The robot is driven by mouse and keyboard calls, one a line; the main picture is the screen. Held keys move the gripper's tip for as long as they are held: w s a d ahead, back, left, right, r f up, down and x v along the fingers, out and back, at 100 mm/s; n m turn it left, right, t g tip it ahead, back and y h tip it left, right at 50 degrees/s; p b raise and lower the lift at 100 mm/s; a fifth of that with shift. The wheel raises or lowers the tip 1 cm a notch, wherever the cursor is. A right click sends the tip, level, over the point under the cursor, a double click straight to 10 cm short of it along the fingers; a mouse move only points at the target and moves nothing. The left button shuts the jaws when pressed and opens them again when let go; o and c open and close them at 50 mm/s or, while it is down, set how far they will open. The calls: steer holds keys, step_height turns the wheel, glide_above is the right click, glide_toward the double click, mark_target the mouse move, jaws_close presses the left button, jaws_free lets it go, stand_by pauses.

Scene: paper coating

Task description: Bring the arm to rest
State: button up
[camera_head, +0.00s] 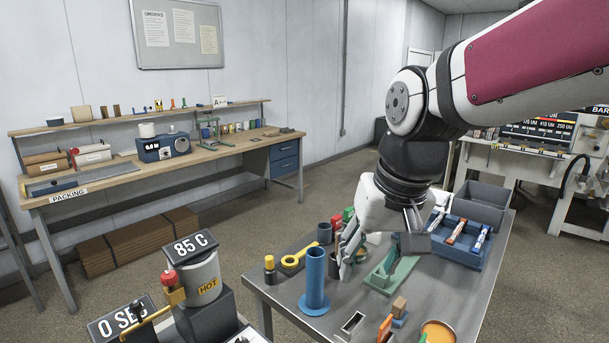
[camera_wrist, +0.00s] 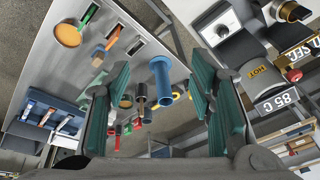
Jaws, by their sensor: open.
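My gripper (camera_wrist: 160,80) is open in the wrist view, its two green-padded fingers wide apart with nothing held between them. In the head view my arm reaches in from the upper right and bends down, with the gripper (camera_head: 408,238) above the grey metal table (camera_head: 335,325). The gripper hides part of the table's middle. A blue upright tube (camera_head: 314,280) stands on the table to the left of the gripper, and it shows between the fingers in the wrist view (camera_wrist: 161,80), apart from them.
A blue tray (camera_head: 455,250) with several tubes and a grey bin (camera_head: 482,203) are at the table's right. A yellow ring-handled item (camera_head: 299,258) lies left. A hot pot (camera_head: 203,280) marked 85 C stands at lower left. A packing bench (camera_head: 120,178) lines the wall. Open floor lies between.

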steer(key=s+d+t, duration=0.1)
steer(key=s+d, duration=0.3)
steer(key=s, duration=0.3)
steer(key=s+d+t+h, duration=0.1)
steer(key=s+d, duration=0.4)
steer(key=s, duration=0.2)
steer(key=shift+d+m, duration=0.3)
steer(key=shift+m, duration=0.1)
